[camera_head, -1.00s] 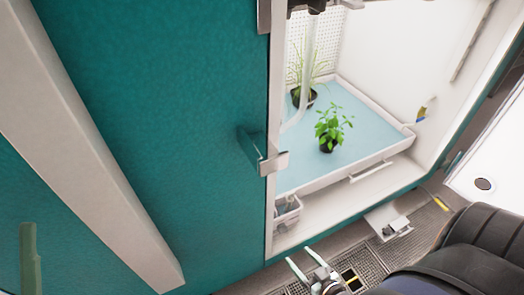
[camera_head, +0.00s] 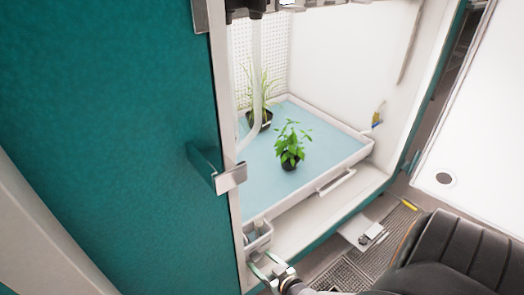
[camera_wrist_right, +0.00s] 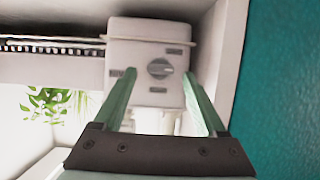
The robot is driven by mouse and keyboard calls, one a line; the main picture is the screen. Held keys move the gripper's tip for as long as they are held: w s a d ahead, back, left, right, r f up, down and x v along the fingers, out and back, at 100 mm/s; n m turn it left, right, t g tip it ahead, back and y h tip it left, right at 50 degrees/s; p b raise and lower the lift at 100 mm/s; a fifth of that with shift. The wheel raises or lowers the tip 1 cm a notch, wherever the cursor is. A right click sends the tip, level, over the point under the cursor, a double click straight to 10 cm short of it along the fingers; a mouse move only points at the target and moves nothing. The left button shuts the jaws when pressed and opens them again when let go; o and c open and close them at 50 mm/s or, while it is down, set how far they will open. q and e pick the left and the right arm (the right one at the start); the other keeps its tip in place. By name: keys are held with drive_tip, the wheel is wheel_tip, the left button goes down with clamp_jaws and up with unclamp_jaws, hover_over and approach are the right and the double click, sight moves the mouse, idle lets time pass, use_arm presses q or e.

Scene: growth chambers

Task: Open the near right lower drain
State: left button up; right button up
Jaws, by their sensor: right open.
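The open growth chamber holds a low white tray (camera_head: 312,190) with a pale blue bed. A small fitting with yellow and blue parts (camera_head: 377,117) is on the wall by the tray's right corner; it may be the drain, but it is too small to tell its state. My right gripper (camera_head: 262,266) is open and empty, low at the chamber's front edge, below a small grey caddy (camera_head: 257,238). In the right wrist view, its two pale green fingers (camera_wrist_right: 166,108) stand in front of a white box with a round knob (camera_wrist_right: 159,68), with no clear contact. My left gripper is out of view.
Two potted plants (camera_head: 290,158) (camera_head: 260,118) stand on the tray. The teal door (camera_head: 110,120) with its metal latch (camera_head: 230,178) fills the left. A small plate (camera_head: 362,232) lies by the floor grating.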

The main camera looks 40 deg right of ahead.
drive_tip(key=shift+w, duration=0.1)
clamp_jaws()
idle(0.6)
